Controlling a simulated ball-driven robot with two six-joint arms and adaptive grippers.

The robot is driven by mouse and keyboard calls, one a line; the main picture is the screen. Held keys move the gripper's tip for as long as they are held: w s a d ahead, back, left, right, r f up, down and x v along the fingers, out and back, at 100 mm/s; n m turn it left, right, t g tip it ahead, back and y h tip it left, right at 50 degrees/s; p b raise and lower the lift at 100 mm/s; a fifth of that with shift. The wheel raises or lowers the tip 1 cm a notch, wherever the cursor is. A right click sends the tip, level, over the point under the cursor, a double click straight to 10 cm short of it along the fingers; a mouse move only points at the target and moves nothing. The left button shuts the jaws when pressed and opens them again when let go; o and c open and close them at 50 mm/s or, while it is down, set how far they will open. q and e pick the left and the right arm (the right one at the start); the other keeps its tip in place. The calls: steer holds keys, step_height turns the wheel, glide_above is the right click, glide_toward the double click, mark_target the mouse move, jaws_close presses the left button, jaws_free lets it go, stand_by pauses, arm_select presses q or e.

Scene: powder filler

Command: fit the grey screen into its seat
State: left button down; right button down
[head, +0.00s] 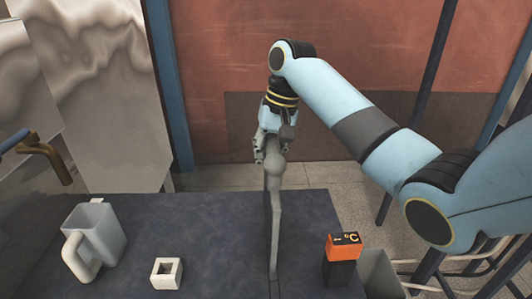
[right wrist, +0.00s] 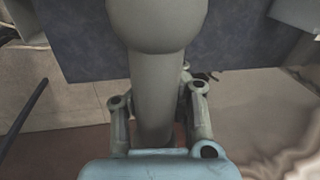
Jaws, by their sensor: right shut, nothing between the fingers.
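A thin grey upright piece (head: 274,225), which looks like the screen seen nearly edge-on, stands at the dark table's middle. A rounded grey knob (head: 276,168) shows at its top. The knob also fills the upper middle of the right wrist view (right wrist: 157,25), with a grey stem below it. My right gripper (head: 270,150) is shut, right at the knob, and partly hides it. In the right wrist view its finger links show on both sides of the stem; I cannot tell whether they touch it. The seat cannot be made out. My left gripper is out of view.
A grey jug (head: 98,238) and a white square block with a hole (head: 167,273) stand on the table's left. An orange and black device marked °C (head: 342,260) stands on the right. A brass pipe (head: 45,158) juts in at left. The table (head: 220,235) is bare between block and screen.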

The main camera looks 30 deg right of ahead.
stand_by(0.8)
steer(key=shift+s+p, duration=0.2)
steer(key=shift+p, duration=0.5)
steer(key=shift+w+g, duration=0.1)
steer(key=shift+g, duration=0.2)
stand_by(0.6)
steer(key=shift+s+f+b, duration=0.2)
steer(key=shift+f+b, duration=0.35)
steer(key=shift+f, duration=1.05)
steer(key=shift+r, duration=0.15)
